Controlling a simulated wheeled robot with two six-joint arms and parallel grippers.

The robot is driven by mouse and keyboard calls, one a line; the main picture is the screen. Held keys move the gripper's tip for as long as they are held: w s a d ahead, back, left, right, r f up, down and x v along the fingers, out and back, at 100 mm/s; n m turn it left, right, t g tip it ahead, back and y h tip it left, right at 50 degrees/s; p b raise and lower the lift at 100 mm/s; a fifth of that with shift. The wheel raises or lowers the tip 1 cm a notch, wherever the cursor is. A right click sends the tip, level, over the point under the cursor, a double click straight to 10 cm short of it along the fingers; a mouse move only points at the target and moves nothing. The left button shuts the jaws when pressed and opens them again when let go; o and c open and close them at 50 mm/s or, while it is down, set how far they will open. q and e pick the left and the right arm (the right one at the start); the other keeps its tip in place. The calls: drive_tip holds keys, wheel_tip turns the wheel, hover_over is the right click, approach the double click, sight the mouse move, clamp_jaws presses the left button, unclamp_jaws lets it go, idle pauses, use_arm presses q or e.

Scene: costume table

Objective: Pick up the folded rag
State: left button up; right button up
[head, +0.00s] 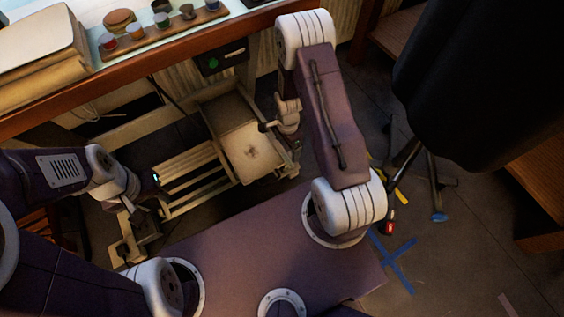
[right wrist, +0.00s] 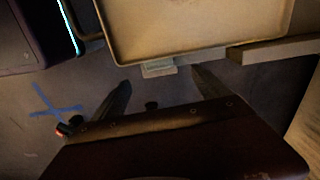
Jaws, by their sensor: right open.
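No folded rag can be made out for sure in either view. A beige folded stack (head: 38,58), perhaps cloth, lies on the table at the upper left of the head view; I cannot tell if it is the rag. My right gripper (head: 279,142) is open beside a pale open tray (head: 225,112) below the table edge. In the right wrist view its dark fingers (right wrist: 160,92) are apart with nothing between them, and the tray (right wrist: 190,52) is just beyond them. My left gripper (head: 132,206) is low at the left near a slatted frame; its jaws are unclear.
A wooden rack (head: 165,33) with several small pots and a round brown item (head: 120,19) stand on the table. A slatted frame (head: 190,172) lies below. A dark draped cloth (head: 480,80) hangs at the right. Blue tape (head: 393,257) marks the open floor.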

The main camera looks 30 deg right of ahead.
drive_tip(key=shift+d+f, duration=0.1)
drive_tip(key=shift+f, duration=0.2)
